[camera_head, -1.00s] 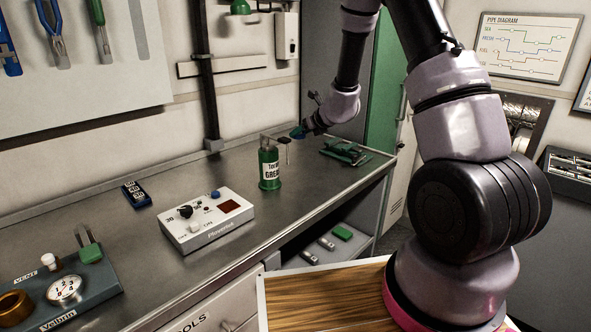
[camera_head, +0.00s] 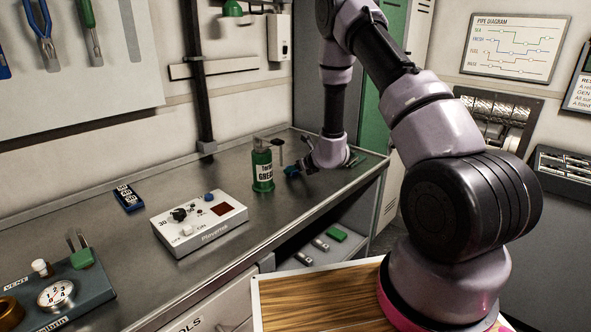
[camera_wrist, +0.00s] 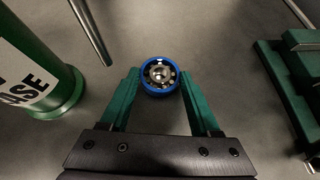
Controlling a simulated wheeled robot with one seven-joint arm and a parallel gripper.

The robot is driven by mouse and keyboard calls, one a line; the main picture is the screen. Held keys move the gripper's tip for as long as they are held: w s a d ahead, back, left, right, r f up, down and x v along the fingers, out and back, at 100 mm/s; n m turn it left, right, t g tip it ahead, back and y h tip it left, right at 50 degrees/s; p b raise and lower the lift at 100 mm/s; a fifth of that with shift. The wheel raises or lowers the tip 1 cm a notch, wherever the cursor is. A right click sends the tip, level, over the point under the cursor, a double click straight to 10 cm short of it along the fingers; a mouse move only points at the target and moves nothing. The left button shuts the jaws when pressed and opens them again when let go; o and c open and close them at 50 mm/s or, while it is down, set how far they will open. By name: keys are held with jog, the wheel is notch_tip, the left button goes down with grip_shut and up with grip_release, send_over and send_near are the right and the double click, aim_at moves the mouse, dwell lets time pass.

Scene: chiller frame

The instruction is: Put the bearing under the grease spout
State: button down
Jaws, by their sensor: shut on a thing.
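The bearing is a blue ring with metal inside (camera_wrist: 160,75), between the green fingertips of my gripper (camera_wrist: 160,80), which is shut on it. In the head view the bearing (camera_head: 291,171) shows as a small blue spot at my gripper, low over the bench and just right of the grease can. The green grease can (camera_head: 262,172) stands upright; its body (camera_wrist: 50,85) fills the left of the wrist view. A grey metal rod, seemingly the spout (camera_wrist: 91,32), lies up and left of the bearing in that view. The bearing appears beside the spout, not clearly under it.
A green tool, like a vice (camera_wrist: 295,75), lies on the bench to the right. A white control box (camera_head: 200,222) and a blue number block (camera_head: 129,198) sit left of the can. Bench top (camera_head: 330,182) is clear in front of the can.

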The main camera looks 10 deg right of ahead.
jog(key=shift+f, duration=0.1)
jog(key=shift+c, duration=0.6)
grip_release()
jog(key=v, duration=1.2)
jog(key=shift+s, duration=0.1)
